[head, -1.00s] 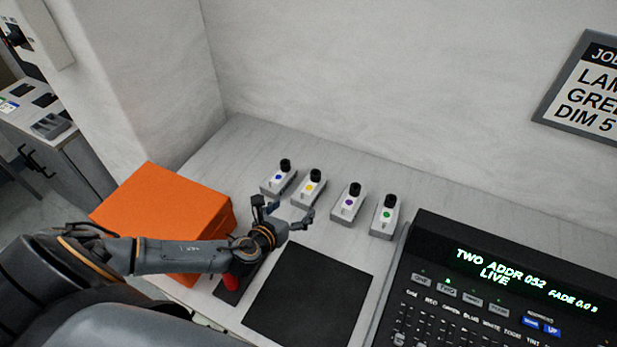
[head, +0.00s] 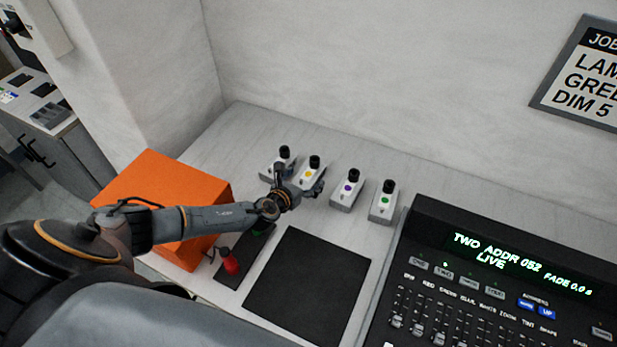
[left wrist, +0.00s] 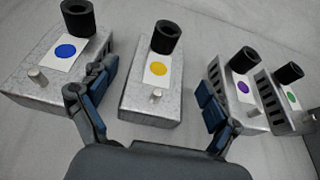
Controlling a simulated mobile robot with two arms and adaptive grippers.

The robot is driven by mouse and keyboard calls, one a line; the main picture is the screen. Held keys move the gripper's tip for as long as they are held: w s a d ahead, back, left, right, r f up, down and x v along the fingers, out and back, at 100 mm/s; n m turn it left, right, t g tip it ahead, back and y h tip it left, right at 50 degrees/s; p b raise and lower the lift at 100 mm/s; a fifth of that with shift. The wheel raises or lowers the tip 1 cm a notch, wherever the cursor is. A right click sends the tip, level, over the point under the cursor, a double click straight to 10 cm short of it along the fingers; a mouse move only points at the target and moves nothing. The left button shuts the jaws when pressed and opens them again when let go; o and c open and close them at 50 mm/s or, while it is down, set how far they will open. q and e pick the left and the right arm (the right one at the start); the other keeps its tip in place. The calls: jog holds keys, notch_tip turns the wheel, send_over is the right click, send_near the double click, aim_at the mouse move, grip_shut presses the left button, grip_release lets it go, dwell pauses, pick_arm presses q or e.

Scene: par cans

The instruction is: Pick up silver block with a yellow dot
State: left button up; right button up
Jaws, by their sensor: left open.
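The silver block with a yellow dot (head: 311,174) stands on the bench, second from the left in a row of silver blocks with black knobs. In the left wrist view the yellow-dot block (left wrist: 150,105) sits between my open fingers, with a gap on both sides. My left gripper (head: 299,184) is at the near side of this block and hides its lower part in the head view. The left gripper's blue-padded fingers (left wrist: 152,100) are apart and hold nothing. My right gripper is not in view.
The blue-dot block (left wrist: 60,60) is close to the left finger, and the purple-dot block (left wrist: 240,90) is by the right finger. The green-dot block (head: 384,203) stands further right. An orange box (head: 150,180), a black mat (head: 310,285) and a console (head: 500,270) lie nearer.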

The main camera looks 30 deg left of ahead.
aim_at(308, 175)
pick_arm(q)
jog(key=x, duration=0.3)
jog(key=shift+w+a+f, duration=0.1)
jog(key=shift+f, duration=0.2)
jog(key=c, duration=1.6)
jog(key=shift+r, duration=0.15)
jog(key=shift+c, duration=0.9)
jog(key=shift+r, duration=0.1)
